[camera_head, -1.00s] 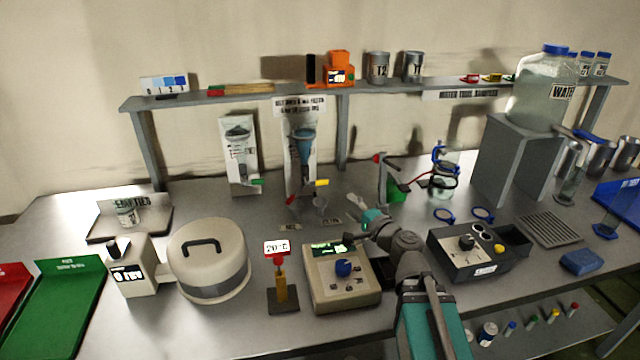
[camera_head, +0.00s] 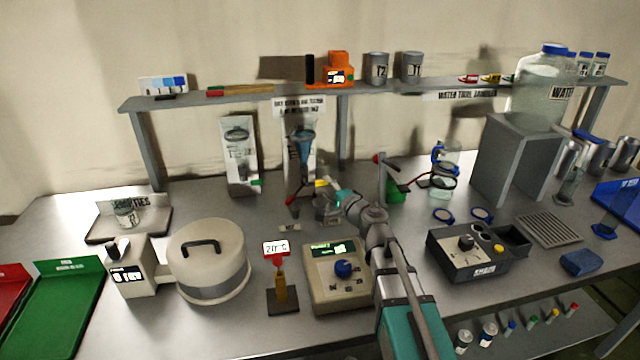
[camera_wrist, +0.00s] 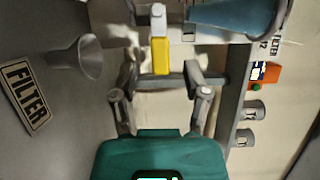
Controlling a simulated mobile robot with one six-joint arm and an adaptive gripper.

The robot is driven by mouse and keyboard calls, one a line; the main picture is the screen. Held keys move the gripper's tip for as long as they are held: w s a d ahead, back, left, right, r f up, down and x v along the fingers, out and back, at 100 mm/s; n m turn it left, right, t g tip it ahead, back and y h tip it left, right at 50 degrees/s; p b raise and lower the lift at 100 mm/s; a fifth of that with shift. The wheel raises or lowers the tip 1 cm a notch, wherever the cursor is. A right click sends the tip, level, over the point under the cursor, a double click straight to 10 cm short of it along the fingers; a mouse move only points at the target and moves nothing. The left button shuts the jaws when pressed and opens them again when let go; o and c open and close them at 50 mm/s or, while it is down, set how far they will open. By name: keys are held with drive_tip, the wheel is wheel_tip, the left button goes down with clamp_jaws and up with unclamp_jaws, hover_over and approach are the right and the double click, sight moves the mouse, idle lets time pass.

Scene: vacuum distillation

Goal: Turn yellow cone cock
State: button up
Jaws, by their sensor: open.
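The yellow cock handle (camera_head: 321,183) sits below the blue funnel (camera_head: 304,142) on the white panel at the back of the bench. In the wrist view the yellow handle (camera_wrist: 160,56) points down from a pale fitting under the blue funnel body (camera_wrist: 235,14). My gripper (camera_wrist: 163,76) is open, with one finger on each side of the handle's lower end. Gaps show on both sides of the handle; depth contact cannot be told. In the head view my gripper (camera_head: 325,200) is at the panel and partly hides what is beneath the funnel.
A red-topped stand (camera_head: 382,178) is to the right. The shelf (camera_head: 220,94) runs above. A control box (camera_head: 323,285) stands nearer the front.

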sight(323, 184)
drive_tip(key=shift+x, duration=1.65)
